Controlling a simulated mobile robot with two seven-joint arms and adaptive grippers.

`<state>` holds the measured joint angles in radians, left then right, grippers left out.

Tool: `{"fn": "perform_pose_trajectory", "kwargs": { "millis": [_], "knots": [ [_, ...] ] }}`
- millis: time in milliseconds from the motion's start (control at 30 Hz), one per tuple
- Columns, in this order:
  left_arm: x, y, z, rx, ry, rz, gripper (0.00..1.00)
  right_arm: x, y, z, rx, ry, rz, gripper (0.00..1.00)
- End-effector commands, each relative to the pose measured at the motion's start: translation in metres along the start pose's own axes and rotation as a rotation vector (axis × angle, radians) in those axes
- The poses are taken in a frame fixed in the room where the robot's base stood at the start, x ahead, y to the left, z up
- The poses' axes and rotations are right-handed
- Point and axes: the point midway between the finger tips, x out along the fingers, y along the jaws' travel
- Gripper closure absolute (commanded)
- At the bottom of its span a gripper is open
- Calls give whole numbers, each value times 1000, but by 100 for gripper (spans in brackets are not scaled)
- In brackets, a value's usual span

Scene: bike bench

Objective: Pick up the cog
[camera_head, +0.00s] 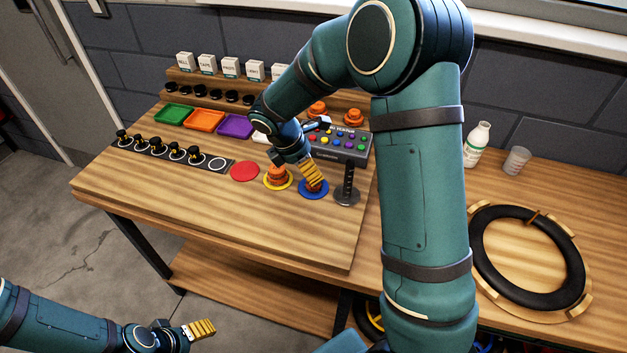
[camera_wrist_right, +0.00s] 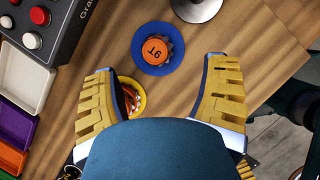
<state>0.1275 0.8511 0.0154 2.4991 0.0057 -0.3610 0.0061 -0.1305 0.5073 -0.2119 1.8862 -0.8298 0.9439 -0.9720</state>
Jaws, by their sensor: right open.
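An orange-topped cog (camera_wrist_right: 154,49) with a dark toothed rim and printed marking lies on a blue disc (camera_wrist_right: 178,67) in the right wrist view. In the head view my right gripper partly covers this blue disc (camera_head: 314,195). More orange cogs (camera_head: 277,174) sit on a yellow disc (camera_head: 290,184); in the wrist view the left finger partly hides them. My right gripper (camera_wrist_right: 165,95) is open and empty, fingers wide apart over the bench, with the blue-disc cog beyond the fingertips. My left gripper (camera_head: 203,329) is low at the left, away from the bench; its opening is unclear.
A red disc (camera_head: 244,171) is empty. A round-based black post (camera_head: 347,192) stands right of the blue disc. The grey button box (camera_head: 341,148), colored trays (camera_head: 205,120) and black-knobbed pieces (camera_head: 158,145) are close behind and left. The front bench top is clear.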

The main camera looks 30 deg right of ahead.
Motion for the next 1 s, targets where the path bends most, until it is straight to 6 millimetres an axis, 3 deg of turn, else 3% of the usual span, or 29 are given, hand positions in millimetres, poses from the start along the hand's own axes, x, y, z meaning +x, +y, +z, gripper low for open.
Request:
{"fn": "perform_pose_trajectory", "kwargs": {
  "millis": [267,533,800,833,1000],
  "knots": [
    [3,-1,2,1,-3,0,28,16,2,0,0,0,-1,26],
    [10,-4,5,3,-10,1,28,54,6,0,0,0,-2,26],
    [10,-4,5,4,-11,1,28,58,7,0,0,1,1,26],
    [10,-4,5,4,-11,1,28,58,7,0,0,1,1,28],
    [10,-4,5,3,-11,1,28,58,7,0,0,1,1,88]
  ]
}}
